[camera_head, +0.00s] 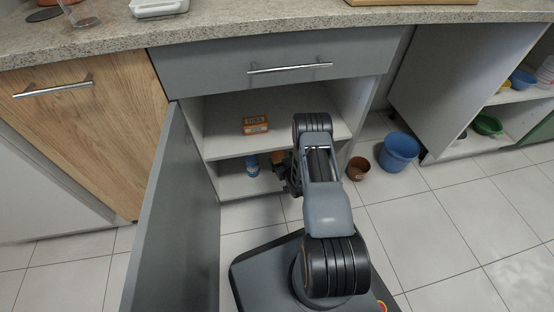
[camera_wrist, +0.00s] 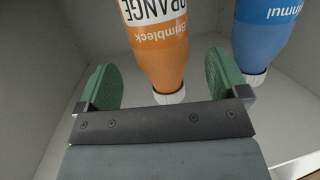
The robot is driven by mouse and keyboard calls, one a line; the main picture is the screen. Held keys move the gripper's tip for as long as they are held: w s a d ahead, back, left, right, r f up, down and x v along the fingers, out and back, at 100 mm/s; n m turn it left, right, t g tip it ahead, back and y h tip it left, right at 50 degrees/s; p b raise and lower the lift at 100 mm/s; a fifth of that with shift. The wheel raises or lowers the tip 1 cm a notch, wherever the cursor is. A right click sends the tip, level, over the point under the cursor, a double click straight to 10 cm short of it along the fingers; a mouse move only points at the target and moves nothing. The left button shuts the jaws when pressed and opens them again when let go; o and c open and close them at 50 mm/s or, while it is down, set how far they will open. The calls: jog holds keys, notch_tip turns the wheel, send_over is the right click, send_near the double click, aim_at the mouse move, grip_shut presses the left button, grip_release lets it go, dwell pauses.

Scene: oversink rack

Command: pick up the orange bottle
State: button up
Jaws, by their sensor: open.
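The orange bottle (camera_wrist: 160,55) shows in the wrist view with its white cap toward my gripper and a white label reading "ORANGE". Its far end is cut off by the frame's top. My gripper (camera_wrist: 162,80) is open, with one green finger pad on each side of the bottle's cap end; I cannot tell if either pad touches it. In the head view a small part of the orange bottle (camera_head: 277,158) shows on the cabinet's lower shelf, mostly hidden by my arm and gripper (camera_head: 281,170).
A blue bottle (camera_wrist: 263,40) stands close to the right of the orange one in the wrist view; it also shows in the head view (camera_head: 252,166). An orange-brown box (camera_head: 255,124) sits on the upper shelf (camera_head: 220,146). The open cabinet door (camera_head: 178,220) stands at left.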

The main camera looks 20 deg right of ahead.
aim_at(280, 158)
jog(key=w+b, duration=0.1)
jog(key=w+f+b, duration=0.1)
jog(key=w, duration=0.1)
jog(key=shift+w+f, duration=0.15)
jog(key=shift+w, duration=0.7)
jog(key=c, duration=1.2)
jog(key=shift+c, duration=0.5)
